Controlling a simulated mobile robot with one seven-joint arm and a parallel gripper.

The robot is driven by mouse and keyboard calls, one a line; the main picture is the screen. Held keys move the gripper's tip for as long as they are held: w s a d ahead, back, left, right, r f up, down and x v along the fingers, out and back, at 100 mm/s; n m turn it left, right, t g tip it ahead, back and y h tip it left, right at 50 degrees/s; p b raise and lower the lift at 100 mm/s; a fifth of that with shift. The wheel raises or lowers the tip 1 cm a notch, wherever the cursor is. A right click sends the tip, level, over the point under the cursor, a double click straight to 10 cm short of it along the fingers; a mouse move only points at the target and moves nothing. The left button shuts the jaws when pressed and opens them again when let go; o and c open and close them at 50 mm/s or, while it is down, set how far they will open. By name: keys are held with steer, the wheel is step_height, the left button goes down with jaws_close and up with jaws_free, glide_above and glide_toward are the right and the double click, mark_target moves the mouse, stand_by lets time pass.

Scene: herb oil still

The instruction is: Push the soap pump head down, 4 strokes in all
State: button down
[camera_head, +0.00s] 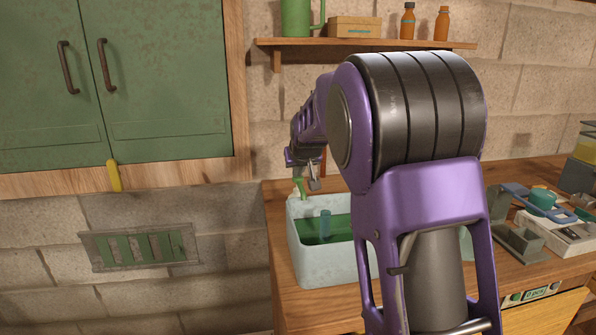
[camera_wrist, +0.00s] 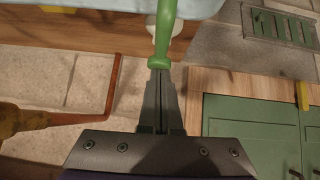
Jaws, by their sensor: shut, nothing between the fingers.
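The soap pump head (camera_head: 299,187) is green and stands at the back left corner of a pale blue tub (camera_head: 338,267). In the wrist view the green pump head (camera_wrist: 163,38) runs up from the fingertips, with a pale round part partly hidden beneath it. My gripper (camera_head: 314,184) is shut and empty, right beside the pump head in the head view. In the wrist view the closed fingertips of my gripper (camera_wrist: 160,72) meet the green end in the picture. I cannot tell whether they touch it.
The tub holds green contents and a blue-green upright piece (camera_head: 325,225). A shelf (camera_head: 365,44) with a green mug, a box and brown bottles hangs above. A green cabinet (camera_head: 165,80) is at left. Trays and parts (camera_head: 520,242) crowd the bench (camera_head: 285,300) at right.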

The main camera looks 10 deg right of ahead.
mark_target(298, 182)
step_height(298, 182, up, 4)
steer(key=p, duration=0.2)
steer(key=shift+p, duration=0.4)
steer(key=v, duration=1)
steer(key=shift+r, duration=0.1)
